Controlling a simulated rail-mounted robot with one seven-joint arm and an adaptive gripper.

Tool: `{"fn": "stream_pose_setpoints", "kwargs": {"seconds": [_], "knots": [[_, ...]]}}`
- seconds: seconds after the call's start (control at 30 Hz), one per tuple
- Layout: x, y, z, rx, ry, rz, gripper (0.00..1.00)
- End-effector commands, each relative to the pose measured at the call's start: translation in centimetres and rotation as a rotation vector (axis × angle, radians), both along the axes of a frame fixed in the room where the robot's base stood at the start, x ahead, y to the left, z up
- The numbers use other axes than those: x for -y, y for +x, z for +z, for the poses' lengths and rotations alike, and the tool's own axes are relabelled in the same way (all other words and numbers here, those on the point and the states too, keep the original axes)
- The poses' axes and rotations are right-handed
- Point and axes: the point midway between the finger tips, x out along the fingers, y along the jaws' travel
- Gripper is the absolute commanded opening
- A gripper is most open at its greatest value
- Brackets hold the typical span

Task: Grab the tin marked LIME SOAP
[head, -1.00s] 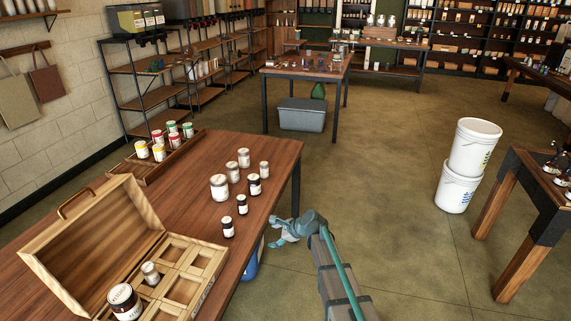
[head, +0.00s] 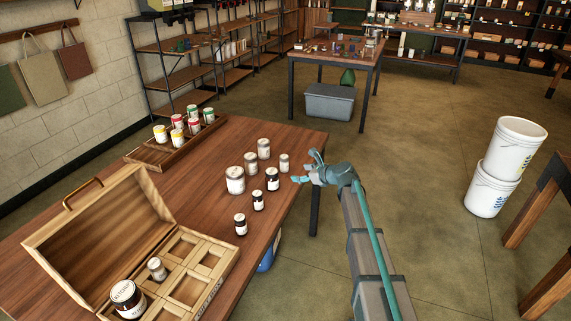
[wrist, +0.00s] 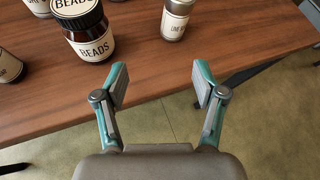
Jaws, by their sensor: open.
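A small pale tin (wrist: 175,18) with a light label stands upright at the top of the wrist view. Its label is partly cut off but seems to begin with LIME. In the head view it appears to be the small tin (head: 284,163) nearest the table's right edge. My gripper (head: 306,168) is just right of that tin, by the table edge. In the wrist view my gripper (wrist: 160,85) is open and empty, its fingers pointing toward the table, with the tin ahead and apart from them.
A dark BEADS jar (wrist: 85,28) stands left of the tin, with more jars (head: 235,180) around it on the wooden table (head: 200,215). An open wooden case (head: 165,270) holds two containers. A rack (head: 178,146) holds several colored tins. Open floor lies right of the table.

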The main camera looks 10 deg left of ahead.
Motion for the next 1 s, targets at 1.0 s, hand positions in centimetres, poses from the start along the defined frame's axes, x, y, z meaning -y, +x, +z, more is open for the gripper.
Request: {"fn": "stream_pose_setpoints", "kwargs": {"seconds": [1.0], "knots": [[-6.5, 7.8, -0.1, -0.063, 0.154, -0.079, 0.7]]}}
